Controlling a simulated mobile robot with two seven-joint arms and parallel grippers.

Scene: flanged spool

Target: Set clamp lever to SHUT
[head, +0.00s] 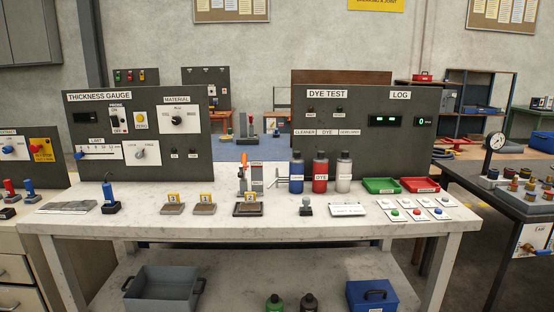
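A small fixture with an upright orange-red lever (243,175) stands at the middle of the white bench, and I take it to be the clamp. Its dark base (248,209) carries a small yellow tag. A grey upright plate with a white label (257,175) stands just right of the lever; its lettering is too small to read. The lever points up, but I cannot tell which marked setting it is at. Neither of my grippers is in view.
The white bench (150,222) has bare room along its front. Blue, red (320,172) and white bottles stand right of the clamp. A green tray (381,186) and a red tray lie farther right. Two tagged blocks (173,208) sit to the left. Two grey panels (140,125) rise behind.

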